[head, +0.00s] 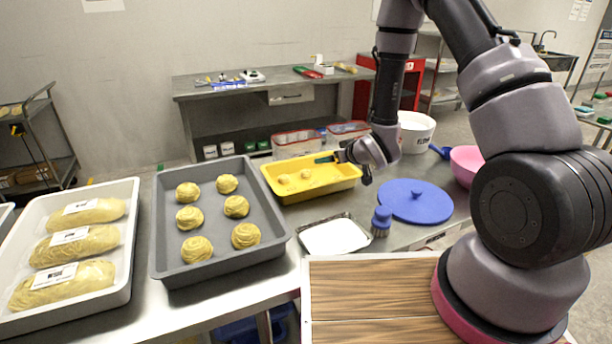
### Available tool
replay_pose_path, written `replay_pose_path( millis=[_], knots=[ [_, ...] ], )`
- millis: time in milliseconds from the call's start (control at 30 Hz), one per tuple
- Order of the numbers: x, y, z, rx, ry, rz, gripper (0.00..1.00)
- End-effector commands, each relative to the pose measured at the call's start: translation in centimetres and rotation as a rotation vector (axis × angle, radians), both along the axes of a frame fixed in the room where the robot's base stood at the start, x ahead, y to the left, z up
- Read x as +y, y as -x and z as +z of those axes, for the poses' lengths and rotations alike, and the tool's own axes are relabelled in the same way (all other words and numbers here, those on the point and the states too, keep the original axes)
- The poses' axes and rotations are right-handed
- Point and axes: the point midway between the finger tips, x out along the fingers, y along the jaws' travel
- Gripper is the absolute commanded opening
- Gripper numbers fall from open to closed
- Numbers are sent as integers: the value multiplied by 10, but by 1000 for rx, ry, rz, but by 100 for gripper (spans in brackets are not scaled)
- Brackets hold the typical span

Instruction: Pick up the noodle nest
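Several yellow, swirled noodle nests sit in two columns in the grey tray, among them a front right nest (245,235), a front left nest (195,247) and a back right nest (227,183). The grey tray (162,225) rests on the metal table. My gripper (367,179) is at the right end of the yellow tub, well to the right of the grey tray and apart from the nests. It is small and dark here, and its fingers cannot be made out clearly.
The yellow tub (318,190) holds small pale lumps and stands between tray and gripper.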

Motion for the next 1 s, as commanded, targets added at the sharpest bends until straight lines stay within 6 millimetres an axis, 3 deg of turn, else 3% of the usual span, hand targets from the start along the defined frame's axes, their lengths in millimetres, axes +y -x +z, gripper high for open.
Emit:
replay_pose_path(
  millis=[33,100,267,1000],
  knots=[
    [7,6,-15,-2,-5,26,92],
    [13,12,-26,-13,-13,53,92],
    [23,13,-40,-27,-22,81,92],
    [66,-53,-90,-29,-23,84,92]
  ],
)
